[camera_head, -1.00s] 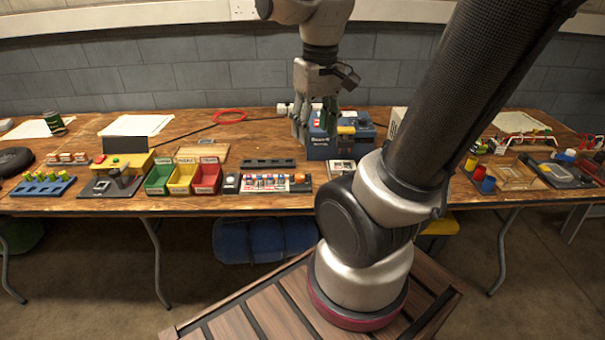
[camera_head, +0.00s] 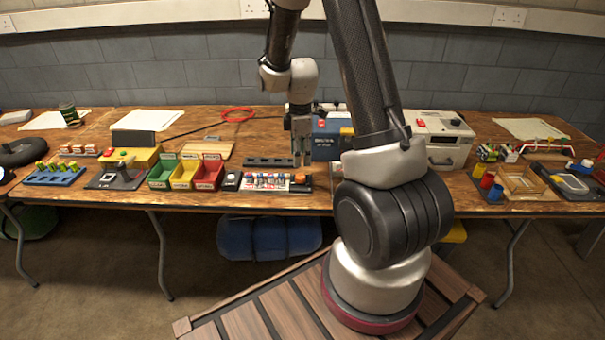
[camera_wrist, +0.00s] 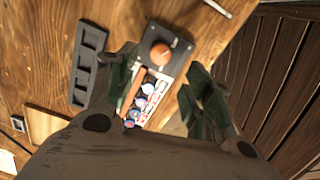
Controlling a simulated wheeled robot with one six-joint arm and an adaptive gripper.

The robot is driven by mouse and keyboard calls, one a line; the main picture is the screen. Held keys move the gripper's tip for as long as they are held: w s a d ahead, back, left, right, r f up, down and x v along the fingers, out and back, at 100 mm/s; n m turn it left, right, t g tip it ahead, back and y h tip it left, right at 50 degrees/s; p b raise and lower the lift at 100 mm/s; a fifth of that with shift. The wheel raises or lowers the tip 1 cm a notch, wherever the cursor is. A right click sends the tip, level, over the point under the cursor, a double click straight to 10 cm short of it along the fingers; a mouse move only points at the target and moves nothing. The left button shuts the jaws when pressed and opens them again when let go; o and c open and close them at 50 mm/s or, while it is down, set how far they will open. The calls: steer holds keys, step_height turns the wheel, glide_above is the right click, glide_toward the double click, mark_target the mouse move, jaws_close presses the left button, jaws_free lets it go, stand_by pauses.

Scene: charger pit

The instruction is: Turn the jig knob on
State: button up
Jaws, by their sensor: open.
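The jig is a light tray with a row of small cylindrical cells (camera_head: 264,181) and a dark plate at its right end. An orange round knob (camera_head: 300,179) sits on that plate. In the wrist view the orange knob (camera_wrist: 160,53) shows uncovered on the dark plate (camera_wrist: 153,34), just beyond the fingertips. My gripper (camera_head: 301,164) hangs with its fingers pointing down, above and close to the knob. In the wrist view my gripper (camera_wrist: 166,80) is open and empty, with one finger either side of the cells. Any contact with the knob cannot be made out.
A dark slotted rack (camera_head: 268,162) lies behind the jig, also in the wrist view (camera_wrist: 88,62). A blue box (camera_head: 327,143) stands behind right. Green, yellow and red bins (camera_head: 206,175) stand left. The table's front edge is close to the jig.

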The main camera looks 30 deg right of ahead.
mark_target(301, 176)
step_height(301, 176, down, 8)
steer(key=shift+r, duration=0.15)
stand_by(0.3)
steer(key=c, duration=1)
